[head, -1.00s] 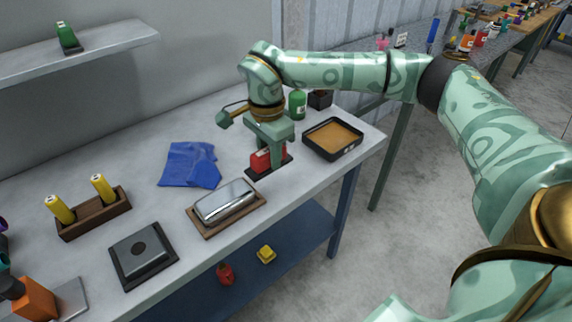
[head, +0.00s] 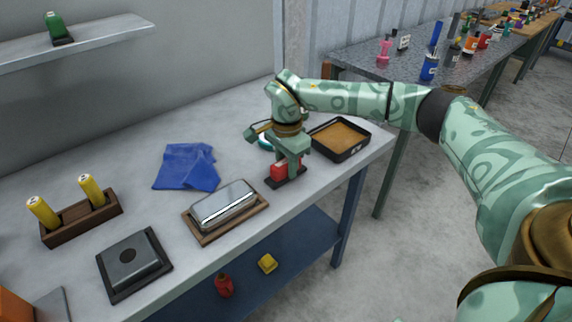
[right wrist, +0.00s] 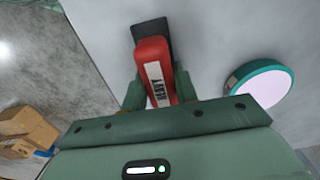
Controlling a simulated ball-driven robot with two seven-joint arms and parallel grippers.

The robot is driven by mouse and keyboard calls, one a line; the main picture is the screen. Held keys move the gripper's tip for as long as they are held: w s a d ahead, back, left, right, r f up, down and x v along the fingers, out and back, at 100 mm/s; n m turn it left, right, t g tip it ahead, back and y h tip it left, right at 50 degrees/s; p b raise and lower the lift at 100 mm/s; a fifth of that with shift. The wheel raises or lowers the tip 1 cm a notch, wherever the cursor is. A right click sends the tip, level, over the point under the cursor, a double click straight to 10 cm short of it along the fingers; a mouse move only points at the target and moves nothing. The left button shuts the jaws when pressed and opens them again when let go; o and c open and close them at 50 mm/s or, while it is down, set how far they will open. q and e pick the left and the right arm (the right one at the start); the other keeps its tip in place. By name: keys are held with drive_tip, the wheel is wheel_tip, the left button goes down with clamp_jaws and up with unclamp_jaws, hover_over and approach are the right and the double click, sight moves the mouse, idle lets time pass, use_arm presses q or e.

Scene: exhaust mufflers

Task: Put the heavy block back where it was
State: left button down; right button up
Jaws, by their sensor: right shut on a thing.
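The heavy block is red with a white label reading "HEAVY" (right wrist: 157,82) in the right wrist view. In the head view the red block (head: 279,172) is at a small dark base plate (head: 288,183) on the grey table. My right gripper (head: 284,165) is shut on the block from above and hides part of it. In the right wrist view the fingers (right wrist: 155,97) are on both sides of it, and a dark plate (right wrist: 152,36) shows beyond it. Whether the block touches the plate I cannot tell. My left gripper is not in view.
A black tray with a tan floor (head: 341,138) stands close at the right. A shiny metal block on a wooden board (head: 224,204) lies at the left front. A blue cloth (head: 188,167) lies farther left. A teal-rimmed round thing (right wrist: 259,83) is beside the gripper.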

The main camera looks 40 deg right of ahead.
sight(286, 160)
drive_tip(key=o, duration=0.9)
drive_tip(key=shift+f, duration=0.1)
drive_tip(key=shift+o, duration=0.2)
use_arm(q)
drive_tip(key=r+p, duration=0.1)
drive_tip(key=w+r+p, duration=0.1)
drive_tip(key=p, duration=0.1)
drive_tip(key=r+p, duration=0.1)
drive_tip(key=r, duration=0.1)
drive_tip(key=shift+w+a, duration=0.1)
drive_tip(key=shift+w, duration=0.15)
use_arm(e)
wheel_tip(286, 160, up, 12)
